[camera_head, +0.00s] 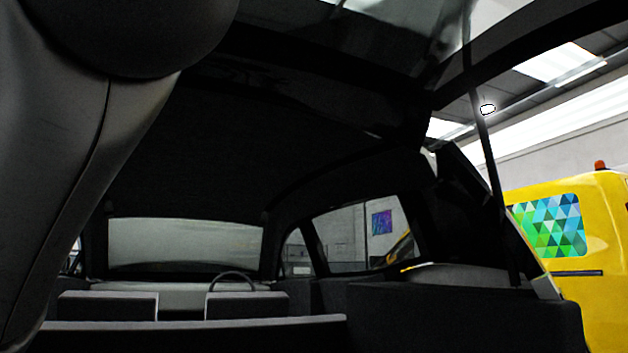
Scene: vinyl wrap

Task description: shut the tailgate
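The raised tailgate (330,45) spans the top of the head view, a dark frame with glass in its upper part. It stands open above the rear opening of the car. A thin dark strut (489,160) runs from the tailgate down to the right side of the opening. A large grey link of my arm fills the left edge and hides the left side of the opening. Neither of my grippers is in view, so their state and any contact with the tailgate are hidden.
Inside the car are seat backs (108,306), a steering wheel (232,279) and the windscreen (185,243). A dark side panel (460,315) bounds the opening at the lower right. A yellow vehicle (605,230) with a patterned window stands close beyond it.

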